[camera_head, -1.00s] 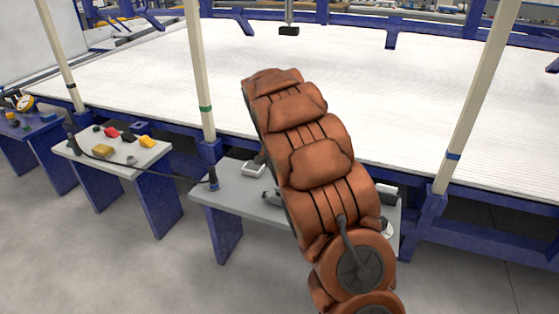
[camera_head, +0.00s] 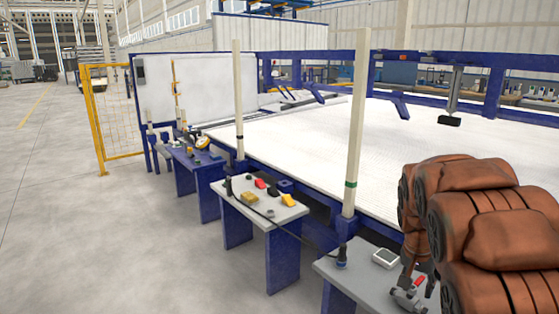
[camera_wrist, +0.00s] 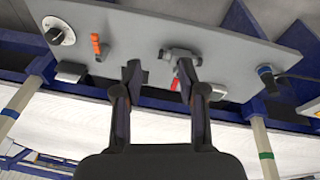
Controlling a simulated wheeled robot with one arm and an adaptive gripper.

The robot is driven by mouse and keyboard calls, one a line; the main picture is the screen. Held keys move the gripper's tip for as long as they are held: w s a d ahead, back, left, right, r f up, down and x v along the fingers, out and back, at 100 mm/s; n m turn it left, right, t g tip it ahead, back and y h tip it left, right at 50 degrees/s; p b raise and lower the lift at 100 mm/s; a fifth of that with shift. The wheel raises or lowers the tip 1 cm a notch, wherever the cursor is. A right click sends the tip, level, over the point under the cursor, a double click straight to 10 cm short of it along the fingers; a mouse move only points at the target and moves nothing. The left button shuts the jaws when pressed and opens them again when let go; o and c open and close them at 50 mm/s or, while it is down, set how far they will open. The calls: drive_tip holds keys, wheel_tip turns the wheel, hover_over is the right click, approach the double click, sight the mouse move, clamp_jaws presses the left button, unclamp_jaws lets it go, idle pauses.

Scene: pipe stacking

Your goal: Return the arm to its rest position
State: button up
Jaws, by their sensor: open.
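My arm, in an orange-brown padded cover, fills the lower right of the head view, folded in front of the grey side table (camera_head: 345,285). My gripper (camera_wrist: 159,72) shows in the wrist view with its two dark fingers apart and nothing held between them. A grey pipe fitting with a red handle (camera_wrist: 179,55) lies on the grey table beyond the right fingertip, partly hidden by it. A red-handled grey fitting (camera_head: 408,296) also shows beside my arm in the head view.
An orange-handled part (camera_wrist: 97,46) and a round dial (camera_wrist: 58,30) are on the table in the wrist view. Upright posts (camera_head: 356,130) edge the large white worktable (camera_head: 300,150). A small table (camera_head: 282,218) with coloured parts stands left. The floor further left is clear.

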drive_tip(key=s+a+f+n+g+y, duration=0.1)
drive_tip(key=s+a+n, duration=0.3)
drive_tip(key=s, duration=0.7)
drive_tip(key=s+a+n+g+y, duration=0.1)
drive_tip(key=s+a+g, duration=0.1)
drive_tip(key=s+a, duration=0.65)
drive_tip(key=s+a+f+n+g, duration=0.1)
drive_tip(key=s+a+n, duration=0.2)
drive_tip(key=s, duration=1)
wheel_tip(320, 180, up, 27)
drive_tip(key=t+p, duration=0.1)
drive_tip(key=p, duration=2.4)
drive_tip(key=shift+s+d, duration=0.2)
drive_tip(key=shift+d, duration=0.05)
drive_tip(key=shift+d, duration=0.1)
